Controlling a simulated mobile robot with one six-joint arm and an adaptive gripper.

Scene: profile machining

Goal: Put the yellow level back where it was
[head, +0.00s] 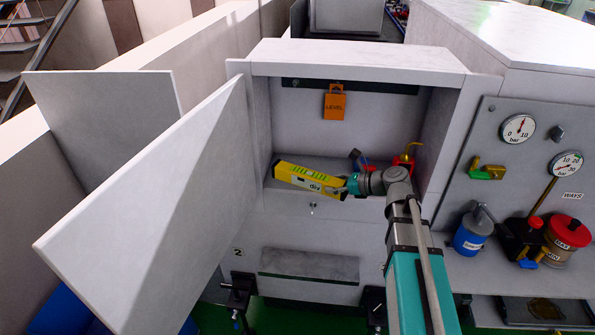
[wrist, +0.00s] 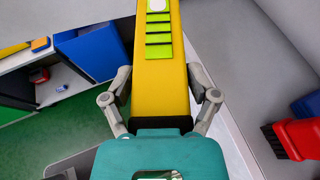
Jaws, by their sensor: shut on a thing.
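The yellow level (head: 300,178) is held in my gripper (head: 351,184) at the mouth of the open cabinet. It lies roughly crosswise, its left end slightly higher in the head view, with green marks on its face. In the wrist view the level (wrist: 160,95) runs up out of the frame between the two fingers of my gripper (wrist: 160,78). An orange tag reading LEVEL (head: 334,106) is on the cabinet's back wall, below a dark strip (head: 300,85). The level is apart from the tag. Whether it touches the cabinet floor is unclear.
The cabinet door (head: 150,215) stands open at the left. A red and blue item (head: 358,160) and a red can (head: 405,160) stand inside the cabinet. A red brush-like item (wrist: 292,138) shows at the wrist view's right. Gauges and containers, including a blue one (head: 472,236), are at the right.

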